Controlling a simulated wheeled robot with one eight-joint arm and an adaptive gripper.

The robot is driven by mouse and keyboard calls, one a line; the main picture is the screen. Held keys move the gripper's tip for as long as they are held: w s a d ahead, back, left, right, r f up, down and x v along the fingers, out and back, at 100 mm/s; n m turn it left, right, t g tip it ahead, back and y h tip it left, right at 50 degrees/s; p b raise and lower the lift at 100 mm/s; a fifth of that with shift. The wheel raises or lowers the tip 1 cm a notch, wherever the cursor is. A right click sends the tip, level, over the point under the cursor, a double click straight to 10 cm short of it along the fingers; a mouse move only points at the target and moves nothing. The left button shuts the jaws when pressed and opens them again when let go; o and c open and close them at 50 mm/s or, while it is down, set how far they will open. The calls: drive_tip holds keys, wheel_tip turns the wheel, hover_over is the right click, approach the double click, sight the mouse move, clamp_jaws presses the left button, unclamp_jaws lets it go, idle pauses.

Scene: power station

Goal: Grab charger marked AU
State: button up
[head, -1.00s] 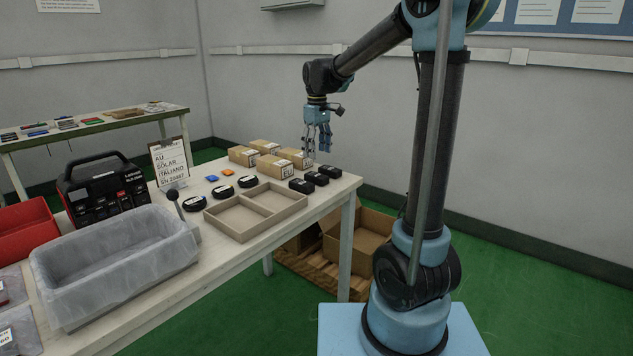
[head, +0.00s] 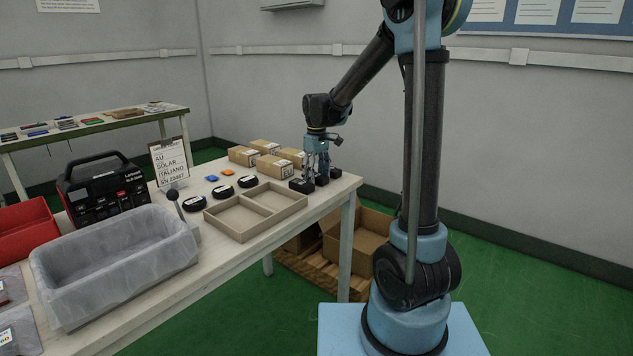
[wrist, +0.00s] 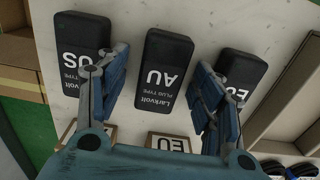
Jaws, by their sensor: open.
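The AU charger (wrist: 163,80) is a black block, the middle of three chargers in a row on the white table. Its white AU label appears upside down in the wrist view. My gripper (wrist: 160,85) is open, with a blue finger on either side of it; contact cannot be told. The US charger (wrist: 80,60) is at left and the EU charger (wrist: 237,72) at right, each partly hidden by a finger. In the head view my gripper (head: 318,176) is low over the row and partly hides the AU charger (head: 321,181).
A divided tray (head: 256,207) lies beside the EU charger. Several cardboard boxes (head: 243,156) stand behind the row. A sign (head: 170,160) reads AU, SOLAR, ITALIANO. A grey bin (head: 115,260) fills the near table.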

drive_tip(key=c, duration=1.3)
